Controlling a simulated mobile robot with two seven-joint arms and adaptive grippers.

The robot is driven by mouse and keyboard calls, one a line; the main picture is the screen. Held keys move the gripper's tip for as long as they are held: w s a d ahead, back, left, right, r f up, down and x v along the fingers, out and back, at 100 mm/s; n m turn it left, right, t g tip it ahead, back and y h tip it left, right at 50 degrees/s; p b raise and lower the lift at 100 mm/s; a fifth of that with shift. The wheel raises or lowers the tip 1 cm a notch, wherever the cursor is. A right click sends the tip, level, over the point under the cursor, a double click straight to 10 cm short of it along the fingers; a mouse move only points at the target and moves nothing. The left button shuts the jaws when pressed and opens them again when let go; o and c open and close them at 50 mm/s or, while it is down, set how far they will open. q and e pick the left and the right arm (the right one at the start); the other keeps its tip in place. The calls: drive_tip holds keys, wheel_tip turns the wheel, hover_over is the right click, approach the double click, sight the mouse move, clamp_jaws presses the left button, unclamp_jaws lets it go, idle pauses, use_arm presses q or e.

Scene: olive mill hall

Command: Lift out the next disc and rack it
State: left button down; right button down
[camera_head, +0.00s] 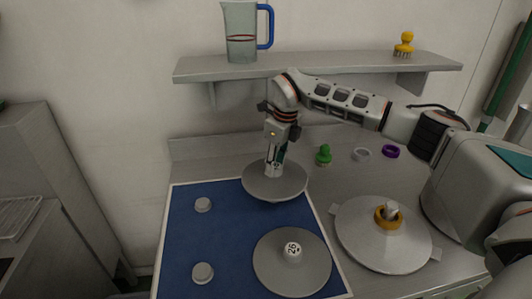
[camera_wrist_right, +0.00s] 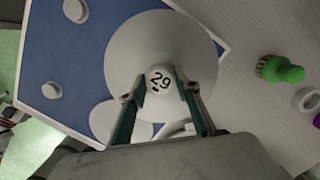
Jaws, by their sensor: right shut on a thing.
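My right gripper (camera_head: 272,170) is shut on the knob of a grey disc (camera_head: 262,187). The disc hangs level over the far right corner of the blue mat (camera_head: 225,240), overlapping its pale rim; its exact height is hard to tell. In the right wrist view the fingers (camera_wrist_right: 160,88) flank the white knob marked 29 of this disc (camera_wrist_right: 160,35). Another grey disc (camera_head: 275,272), its knob marked 26, lies on the mat at the near right. Two small pale round knobs (camera_head: 203,205) (camera_head: 203,273) stand on the mat's left side. My left gripper is not in view.
A large round grey plate (camera_head: 365,245) with a yellow ring (camera_head: 388,218) sits right of the mat. A green brush (camera_head: 324,155), a white ring (camera_head: 362,154) and a purple ring (camera_head: 390,151) lie behind. A shelf (camera_head: 310,66) above bears a jug (camera_head: 240,35) and yellow brush (camera_head: 404,45).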

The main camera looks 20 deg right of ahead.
sight(274, 178)
drive_tip(key=shift+w+r, duration=0.1)
drive_tip(key=shift+w, duration=0.05)
drive_tip(key=shift+f, duration=3.05)
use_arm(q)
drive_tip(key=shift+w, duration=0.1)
use_arm(e)
drive_tip(key=shift+f, duration=0.8)
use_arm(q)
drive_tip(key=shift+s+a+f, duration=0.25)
use_arm(e)
drive_tip(key=shift+f, duration=0.2)
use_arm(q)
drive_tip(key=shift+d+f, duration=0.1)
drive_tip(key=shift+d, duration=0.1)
use_arm(e)
drive_tip(key=shift+f, duration=0.35)
drive_tip(key=c, duration=1.4)
unclamp_jaws()
